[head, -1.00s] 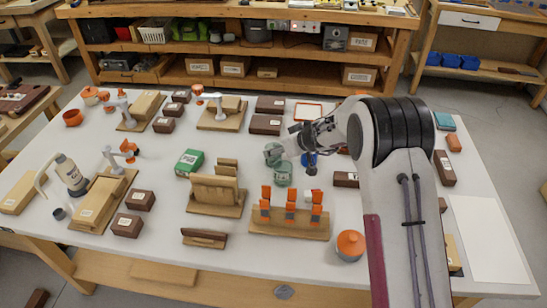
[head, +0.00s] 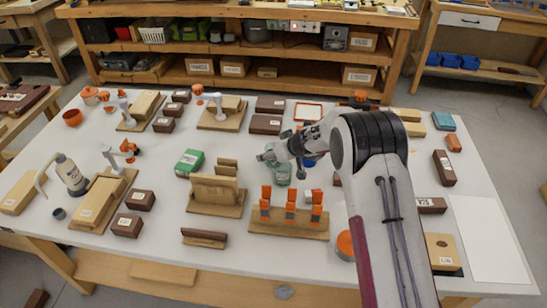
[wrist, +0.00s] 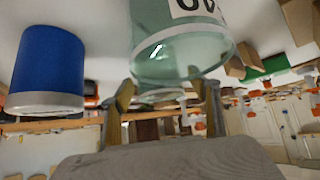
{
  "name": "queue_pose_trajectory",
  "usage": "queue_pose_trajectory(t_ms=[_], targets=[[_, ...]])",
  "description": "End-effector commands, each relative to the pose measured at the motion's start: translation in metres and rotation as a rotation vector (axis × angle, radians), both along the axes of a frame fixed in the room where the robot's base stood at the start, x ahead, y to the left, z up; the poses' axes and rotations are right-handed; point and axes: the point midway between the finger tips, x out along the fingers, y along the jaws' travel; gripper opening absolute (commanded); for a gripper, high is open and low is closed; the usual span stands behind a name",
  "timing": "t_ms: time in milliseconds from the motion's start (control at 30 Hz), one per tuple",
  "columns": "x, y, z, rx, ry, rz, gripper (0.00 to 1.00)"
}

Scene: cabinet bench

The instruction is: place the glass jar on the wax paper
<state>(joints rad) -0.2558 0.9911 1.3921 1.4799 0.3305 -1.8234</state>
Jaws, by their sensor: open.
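The glass jar (head: 282,174) is greenish and see-through. It stands mid-table in the head view, partly hidden by my gripper (head: 270,157). In the wrist view the jar (wrist: 180,45) carries a white label and fills the space just beyond and between the fingertips of my gripper (wrist: 164,93). The fingers are apart, and I cannot tell whether either touches the glass. The wax paper (head: 488,238) is a flat white sheet at the table's right side, with nothing on it.
A blue cup (wrist: 47,65) stands beside the jar. A wooden stand with orange clips (head: 289,224) is in front of it, and a wooden holder (head: 215,190) is to its left. A box with a hole (head: 442,250) lies left of the paper.

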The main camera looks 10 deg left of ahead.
Motion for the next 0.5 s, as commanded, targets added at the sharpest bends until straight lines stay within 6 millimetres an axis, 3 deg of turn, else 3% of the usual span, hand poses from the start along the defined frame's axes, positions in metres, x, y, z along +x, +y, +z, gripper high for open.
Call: queue_pose_trajectory(t_ms=[300,500], targets=[[-0.0001,-0.0003,0.0000,0.000,0.000,0.000,0.61],[-0.0001,-0.0003,0.0000,0.000,0.000,0.000,0.15]])
